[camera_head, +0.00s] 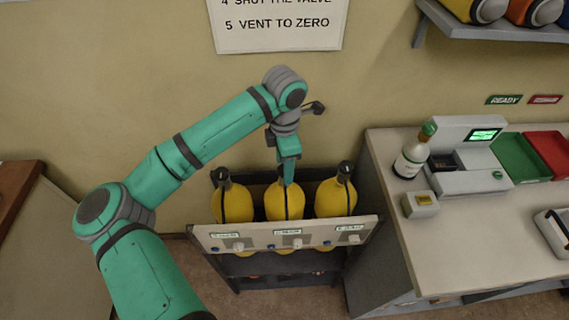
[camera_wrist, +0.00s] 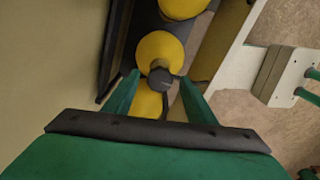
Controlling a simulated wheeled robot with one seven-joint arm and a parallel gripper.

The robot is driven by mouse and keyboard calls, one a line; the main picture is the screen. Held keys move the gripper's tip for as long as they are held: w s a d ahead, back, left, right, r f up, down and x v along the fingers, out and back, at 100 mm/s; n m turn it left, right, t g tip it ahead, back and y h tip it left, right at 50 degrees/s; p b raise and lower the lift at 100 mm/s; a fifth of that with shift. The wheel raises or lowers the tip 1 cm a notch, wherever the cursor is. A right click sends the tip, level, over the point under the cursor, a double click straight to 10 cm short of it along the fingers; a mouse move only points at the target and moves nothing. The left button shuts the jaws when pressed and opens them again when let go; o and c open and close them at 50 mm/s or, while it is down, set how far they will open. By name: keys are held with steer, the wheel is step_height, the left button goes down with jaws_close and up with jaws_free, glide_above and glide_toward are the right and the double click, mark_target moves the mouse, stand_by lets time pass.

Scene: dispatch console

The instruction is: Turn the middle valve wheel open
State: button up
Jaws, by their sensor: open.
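Three yellow cylinders stand in a dark rack. The middle cylinder (camera_head: 284,205) is below my gripper (camera_head: 288,180), which points down at its top. In the wrist view, a dark valve wheel (camera_wrist: 160,79) on a yellow cylinder (camera_wrist: 160,53) lies between the tips of my two green fingers. My gripper is open, with a gap visible beside the wheel. I cannot tell exactly how far down the fingers reach around it. In the head view, my gripper hides the middle wheel.
Dark valves top the left cylinder (camera_head: 232,203) and right cylinder (camera_head: 336,199) close on either side. A pale labelled panel (camera_head: 264,240) fronts the rack. A counter (camera_head: 390,190) with a bottle (camera_head: 411,157), a green tray (camera_head: 520,158) and a red tray (camera_head: 550,150) stands right.

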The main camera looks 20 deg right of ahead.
steer(key=c, duration=1)
steer(key=shift+c, duration=0.2)
steer(key=shift+n, duration=0.4)
steer(key=n, duration=0.4)
steer(key=shift+r+n, duration=0.1)
steer(key=shift+n, duration=0.2)
steer(key=n, duration=0.4)
steer(key=shift+w, duration=0.1)
steer(key=n, duration=0.6)
steer(key=shift+n, duration=2.3)
